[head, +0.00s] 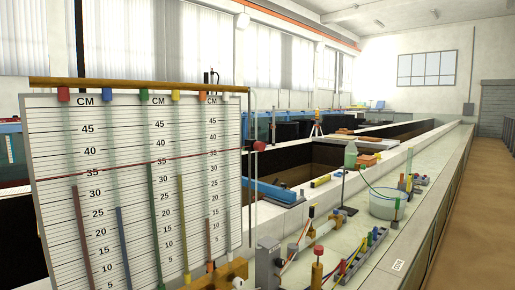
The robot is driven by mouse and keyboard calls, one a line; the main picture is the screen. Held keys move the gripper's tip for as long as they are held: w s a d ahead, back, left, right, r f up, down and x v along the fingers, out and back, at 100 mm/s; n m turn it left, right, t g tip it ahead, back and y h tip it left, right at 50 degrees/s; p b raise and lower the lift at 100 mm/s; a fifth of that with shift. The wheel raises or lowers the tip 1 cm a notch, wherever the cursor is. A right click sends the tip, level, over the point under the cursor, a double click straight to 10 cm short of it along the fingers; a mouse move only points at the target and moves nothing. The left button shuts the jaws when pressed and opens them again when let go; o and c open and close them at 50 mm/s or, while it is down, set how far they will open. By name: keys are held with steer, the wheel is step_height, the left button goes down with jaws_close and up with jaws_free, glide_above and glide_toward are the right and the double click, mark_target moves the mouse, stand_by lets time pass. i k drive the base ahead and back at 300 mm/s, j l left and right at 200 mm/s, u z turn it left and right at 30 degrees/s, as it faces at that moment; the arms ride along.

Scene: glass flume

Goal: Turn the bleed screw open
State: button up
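A white manometer board (130,275) marked in CM stands at the left, close to me. Several coloured liquid columns of different heights run up it. A brass-coloured bar (135,84) lies along its top, with coloured caps such as a red one (63,94) below it. A small dark two-pronged fitting (211,77) stands upright above the bar's right part. It may be the bleed screw, but it is too small to tell, and so is its setting. My gripper is not in view.
A red knob (259,146) sticks out at the board's right edge. Brass fittings (215,276) stand at its foot. The brown floor (468,215) at far right is clear.

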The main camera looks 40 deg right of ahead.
mark_target(279, 262)
steer(key=z, duration=1.3)
steer(key=i+l+z, duration=0.4)
steer(key=z, duration=0.15)
steer(key=l, duration=0.1)
